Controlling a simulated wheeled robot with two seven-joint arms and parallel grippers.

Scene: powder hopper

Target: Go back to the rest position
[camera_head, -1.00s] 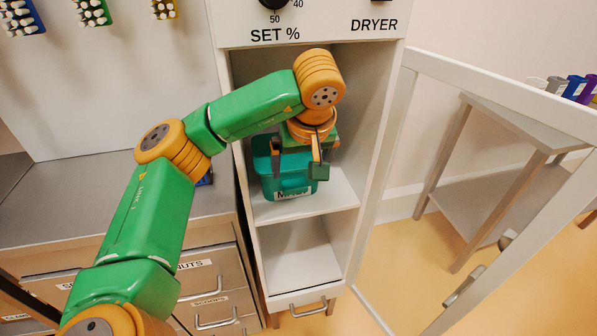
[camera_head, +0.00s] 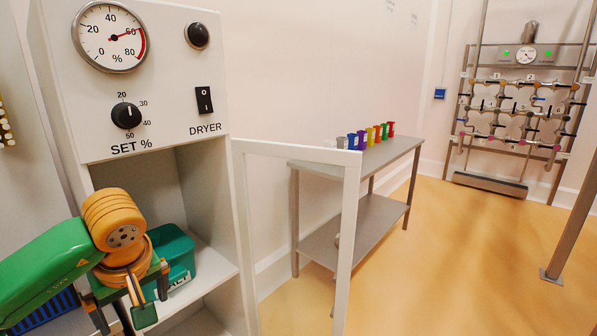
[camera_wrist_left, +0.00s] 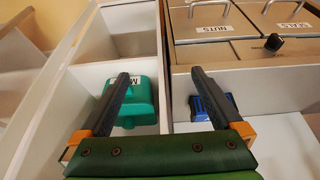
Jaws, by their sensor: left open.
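My left gripper (camera_head: 132,300) is in front of the open dryer (camera_head: 140,70), at the lower left of the head view. Its jaws are apart and empty. The green container (camera_head: 180,262) with a partly hidden white label stands on the dryer shelf behind it. In the left wrist view, the container (camera_wrist_left: 140,100) shows between and beyond the fingers (camera_wrist_left: 160,80), with nothing held. My right gripper is not in view.
The dryer door (camera_head: 345,230) stands open to the right. A grey table (camera_head: 385,150) with several coloured cups is behind it. A blue object (camera_wrist_left: 222,103) lies beside the dryer, near drawers (camera_wrist_left: 235,50). A valve rack (camera_head: 525,100) stands far right; open floor lies before it.

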